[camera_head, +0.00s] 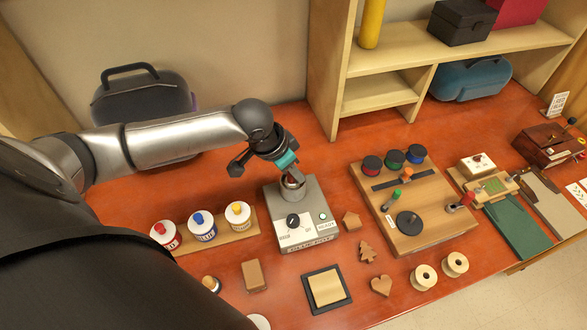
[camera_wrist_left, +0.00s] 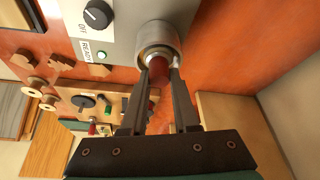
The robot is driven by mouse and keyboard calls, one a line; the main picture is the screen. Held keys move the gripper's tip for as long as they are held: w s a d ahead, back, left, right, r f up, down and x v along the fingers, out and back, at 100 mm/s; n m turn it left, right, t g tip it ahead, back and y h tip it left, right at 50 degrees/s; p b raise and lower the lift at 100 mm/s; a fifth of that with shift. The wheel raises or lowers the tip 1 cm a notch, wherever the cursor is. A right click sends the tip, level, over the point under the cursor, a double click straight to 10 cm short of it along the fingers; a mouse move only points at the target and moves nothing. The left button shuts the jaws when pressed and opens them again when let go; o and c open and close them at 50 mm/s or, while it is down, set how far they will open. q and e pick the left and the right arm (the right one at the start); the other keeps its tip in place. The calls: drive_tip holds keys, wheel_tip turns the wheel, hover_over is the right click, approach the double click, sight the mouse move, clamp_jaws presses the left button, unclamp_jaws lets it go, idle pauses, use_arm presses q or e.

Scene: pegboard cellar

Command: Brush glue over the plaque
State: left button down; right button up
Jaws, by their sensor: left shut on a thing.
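The glue pot (camera_head: 293,191) is a metal cup set in a grey heater box (camera_head: 318,209) with a black knob and a green light marked READY. My left gripper (camera_head: 289,168) is directly over the pot. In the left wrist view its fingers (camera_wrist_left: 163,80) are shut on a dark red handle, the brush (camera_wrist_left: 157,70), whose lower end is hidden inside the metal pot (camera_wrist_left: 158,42). A light square wooden plaque (camera_head: 327,286) lies flat on a dark mat (camera_head: 345,303) in front of the heater. My right gripper is not in view.
Three capped glue jars (camera_head: 202,226) stand on a wooden strip left of the heater. Wooden shapes (camera_head: 367,252), a brown block (camera_head: 254,276) and spools (camera_head: 424,277) lie near the front. A wooden board with coloured spools (camera_head: 412,216) stands to the right. Shelves (camera_head: 376,93) rise behind.

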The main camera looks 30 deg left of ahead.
use_arm(q)
drive_tip(key=shift+f, duration=0.3)
idle(0.4)
drive_tip(key=shift+s+f+p, duration=0.15)
drive_tip(key=shift+p, duration=0.25)
idle(2.0)
wheel_tip(320, 180, up, 6)
drive_tip(key=p, duration=0.6)
drive_tip(key=shift+f, duration=0.25)
drive_tip(key=shift+r+p, duration=0.95)
drive_tip(key=shift+f, duration=0.1)
